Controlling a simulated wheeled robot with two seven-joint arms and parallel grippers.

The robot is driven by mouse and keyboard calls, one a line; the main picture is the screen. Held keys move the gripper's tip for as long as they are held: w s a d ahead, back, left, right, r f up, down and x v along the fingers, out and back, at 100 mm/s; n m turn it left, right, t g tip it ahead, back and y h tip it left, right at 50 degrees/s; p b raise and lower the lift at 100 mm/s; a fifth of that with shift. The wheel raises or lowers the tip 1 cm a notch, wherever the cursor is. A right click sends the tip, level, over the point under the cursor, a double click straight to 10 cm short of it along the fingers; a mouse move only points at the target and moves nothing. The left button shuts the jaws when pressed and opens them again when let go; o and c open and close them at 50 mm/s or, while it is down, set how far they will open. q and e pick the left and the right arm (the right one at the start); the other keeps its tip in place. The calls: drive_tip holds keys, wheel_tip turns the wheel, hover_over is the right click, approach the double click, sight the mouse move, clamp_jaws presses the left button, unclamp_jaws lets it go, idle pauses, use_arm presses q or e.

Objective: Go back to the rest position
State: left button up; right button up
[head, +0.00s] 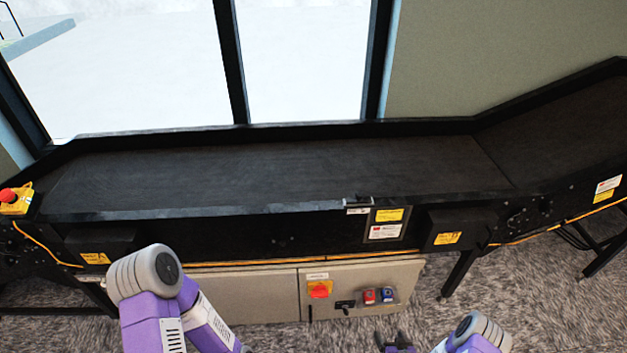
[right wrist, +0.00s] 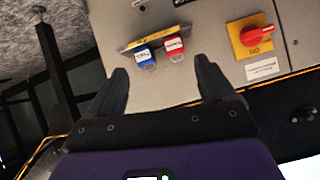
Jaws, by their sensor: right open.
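My right gripper (head: 391,339) shows at the bottom edge of the head view, low in front of the cabinet. In the right wrist view its two dark fingers (right wrist: 160,72) are spread apart with nothing between them. They point toward the cabinet front, where a blue switch (right wrist: 144,56) and a red switch (right wrist: 174,46) show just beyond the fingertips; I cannot tell how close they are. My left arm shows as a purple and grey elbow at the lower left of the head view; its gripper is out of the frame.
A black conveyor (head: 270,170) with an empty belt spans the head view. The beige cabinet (head: 250,297) below it carries a red rotary switch (head: 319,289). An emergency stop button (head: 9,196) sits at the far left. Conveyor legs (head: 460,274) stand on the right, on grey carpet (head: 525,290).

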drive_tip(key=s+a+r+m+g+y+p, duration=0.2)
drive_tip(key=s+a+r+g+p, duration=0.2)
drive_tip(key=s+a+r+g, duration=0.6)
drive_tip(key=s+a+r, duration=0.6)
drive_tip(key=s+r, duration=0.2)
drive_tip(key=r, duration=0.2)
drive_tip(key=shift+a+g+y, duration=0.3)
drive_tip(key=shift+a, duration=0.1)
